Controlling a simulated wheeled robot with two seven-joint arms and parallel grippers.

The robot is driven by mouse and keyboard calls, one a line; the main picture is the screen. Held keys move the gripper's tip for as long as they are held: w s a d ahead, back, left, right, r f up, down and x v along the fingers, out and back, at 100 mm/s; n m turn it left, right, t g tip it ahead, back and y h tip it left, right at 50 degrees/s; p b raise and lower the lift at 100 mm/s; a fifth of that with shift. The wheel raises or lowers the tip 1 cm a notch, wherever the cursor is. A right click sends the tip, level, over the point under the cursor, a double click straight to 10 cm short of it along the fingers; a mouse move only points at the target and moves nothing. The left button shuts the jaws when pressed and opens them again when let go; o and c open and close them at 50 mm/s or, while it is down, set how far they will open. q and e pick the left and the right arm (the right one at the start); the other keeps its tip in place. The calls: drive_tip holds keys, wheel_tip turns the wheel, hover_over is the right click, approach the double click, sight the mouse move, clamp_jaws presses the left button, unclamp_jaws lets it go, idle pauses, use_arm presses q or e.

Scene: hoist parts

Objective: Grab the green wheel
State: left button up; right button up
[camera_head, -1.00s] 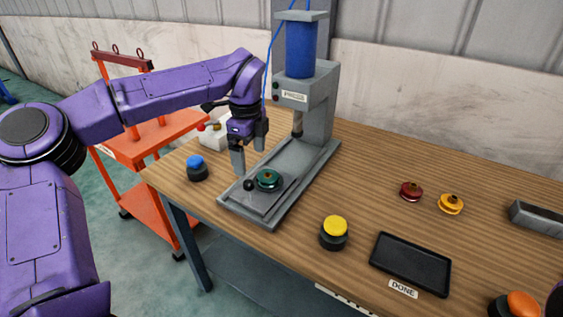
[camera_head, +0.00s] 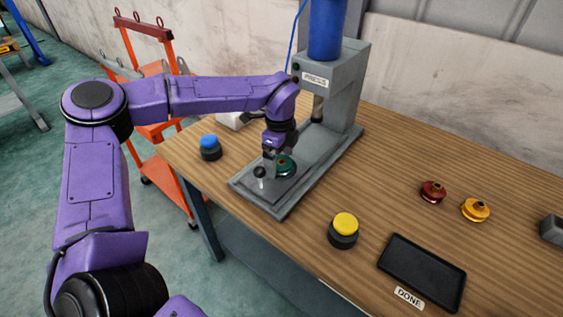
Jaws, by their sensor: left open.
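The green wheel (camera_head: 287,167) lies on the flat grey base of the press (camera_head: 303,183), near its front end. My left gripper (camera_head: 272,172) is open and low over the base, right at the wheel. It covers part of the wheel's left and far side. I cannot tell whether the fingers touch the wheel. My right gripper does not show.
A blue-topped button (camera_head: 209,147) stands left of the press, a yellow-topped button (camera_head: 343,230) in front. A black tray (camera_head: 422,272), a red wheel (camera_head: 432,192) and a yellow wheel (camera_head: 475,209) lie to the right. An orange cart (camera_head: 165,175) stands behind left.

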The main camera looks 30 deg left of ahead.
use_arm(q)
drive_tip(key=c, duration=1.6)
